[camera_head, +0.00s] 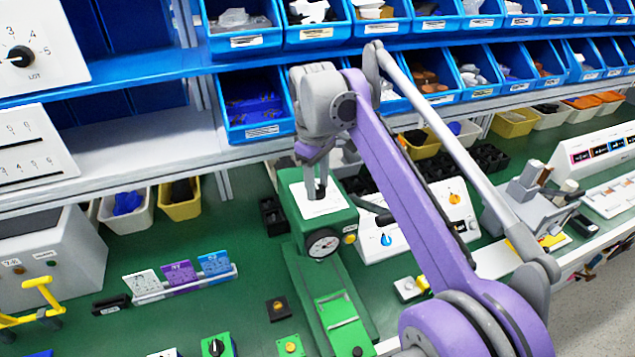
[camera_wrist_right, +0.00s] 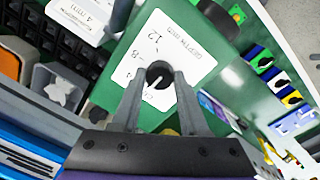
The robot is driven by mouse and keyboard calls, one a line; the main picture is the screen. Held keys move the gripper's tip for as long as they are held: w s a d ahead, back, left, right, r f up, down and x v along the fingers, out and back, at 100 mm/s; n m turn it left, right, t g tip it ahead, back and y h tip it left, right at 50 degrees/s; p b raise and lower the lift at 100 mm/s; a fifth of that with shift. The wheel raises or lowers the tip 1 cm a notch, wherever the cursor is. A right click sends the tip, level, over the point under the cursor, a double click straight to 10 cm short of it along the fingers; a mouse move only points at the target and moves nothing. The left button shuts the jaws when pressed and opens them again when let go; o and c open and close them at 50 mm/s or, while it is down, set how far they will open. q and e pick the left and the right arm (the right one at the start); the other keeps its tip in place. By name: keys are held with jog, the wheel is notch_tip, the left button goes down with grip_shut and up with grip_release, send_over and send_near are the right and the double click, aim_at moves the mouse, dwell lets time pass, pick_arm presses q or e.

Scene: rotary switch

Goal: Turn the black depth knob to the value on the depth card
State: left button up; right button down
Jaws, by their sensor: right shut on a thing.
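The black depth knob (camera_wrist_right: 159,73) sits on a white dial plate (camera_wrist_right: 168,42) marked "DEPTH mm", with 12 and 8 readable, on top of a green machine (camera_head: 323,222). My right gripper (camera_wrist_right: 159,84) is shut on the knob, one finger at each side. A white pointer line shows on the knob, towards the lower part of the plate in the wrist view; its exact value is unclear.
Blue bins (camera_head: 255,110) on shelves stand close behind my right arm. A round gauge (camera_head: 323,243) is on the machine's front. A white panel with blue and orange knobs (camera_head: 452,203) stands to the right.

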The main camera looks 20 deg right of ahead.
jog(key=m+p, duration=0.2)
jog(key=m, duration=0.1)
jog(key=shift+r+m, duration=0.15)
jog(key=shift+m, duration=0.25)
pick_arm(q)
jog(key=shift+w+r+p, duration=0.25)
jog(key=shift+r, duration=0.5)
jog(key=shift+w+r+p, duration=0.2)
jog(key=shift+w+r, duration=0.05)
jog(key=shift+r, duration=0.55)
jog(key=shift+w+r+p, duration=0.25)
jog(key=shift+r, duration=0.5)
pick_arm(e)
jog(key=shift+w+m+g, duration=0.1)
jog(key=shift+m+g, duration=0.2)
jog(key=shift+m, duration=2)
jog(key=shift+c, duration=2.2)
grip_release()
pick_arm(q)
jog(key=shift+w+r+t+p, duration=0.15)
jog(key=shift+w+r+p, duration=0.15)
jog(key=shift+r+p, duration=0.25)
jog(key=shift+w+r+t+p, duration=0.15)
jog(key=shift+w+r+p, duration=0.15)
jog(key=shift+r, duration=0.4)
pick_arm(e)
notch_tip(320, 180, up, 10)
jog(key=shift+a+r, duration=0.25)
jog(key=shift+a, duration=0.05)
